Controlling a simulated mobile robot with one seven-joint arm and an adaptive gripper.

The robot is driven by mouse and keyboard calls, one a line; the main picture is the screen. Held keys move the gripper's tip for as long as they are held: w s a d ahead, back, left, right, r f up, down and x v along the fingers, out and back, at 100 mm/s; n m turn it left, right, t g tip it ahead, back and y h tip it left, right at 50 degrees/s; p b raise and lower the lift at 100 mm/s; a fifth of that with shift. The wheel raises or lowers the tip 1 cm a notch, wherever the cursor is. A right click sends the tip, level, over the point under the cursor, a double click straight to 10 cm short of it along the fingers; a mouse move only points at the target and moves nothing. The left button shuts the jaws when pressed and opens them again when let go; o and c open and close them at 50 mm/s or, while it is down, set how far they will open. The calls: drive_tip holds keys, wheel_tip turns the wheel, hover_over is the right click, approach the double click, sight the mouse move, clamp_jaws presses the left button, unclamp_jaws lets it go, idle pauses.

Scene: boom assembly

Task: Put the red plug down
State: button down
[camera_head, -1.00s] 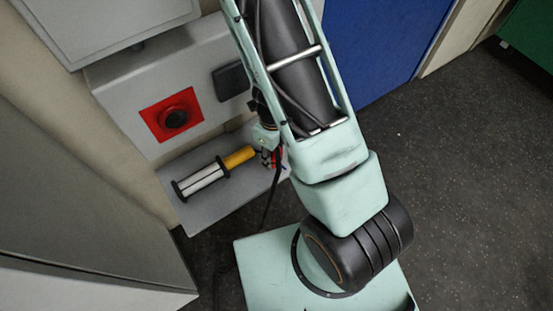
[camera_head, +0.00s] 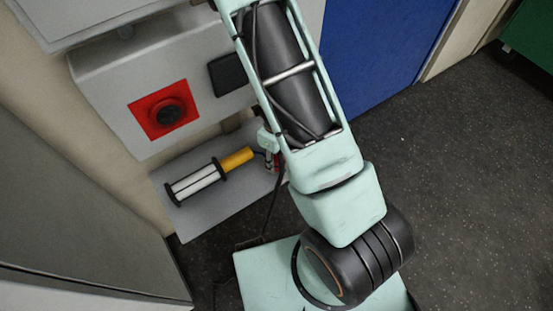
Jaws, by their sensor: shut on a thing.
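My gripper (camera_head: 270,157) is small in view and mostly hidden behind my own arm, just right of the yellow-handled lamp. A small patch of the red plug (camera_head: 276,161) shows at its fingers, over the right part of the grey shelf (camera_head: 222,207). My gripper is shut on the red plug. Most of the plug is hidden, and I cannot tell whether it touches the shelf. A dark cable (camera_head: 272,208) hangs down from there past the shelf's right end.
A lamp with a yellow handle (camera_head: 236,159) lies on the shelf, close left of my gripper. Above the shelf is a grey box with a red square and black round knob (camera_head: 169,113) and a dark panel (camera_head: 230,74). A blue door (camera_head: 375,45) stands at the back. Dark floor (camera_head: 460,160) is clear.

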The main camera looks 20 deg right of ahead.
drive_tip(key=shift+f, duration=0.1)
drive_tip(key=c, duration=1.2)
unclamp_jaws()
wheel_tip(320, 180, up, 12)
drive_tip(key=p, duration=0.6)
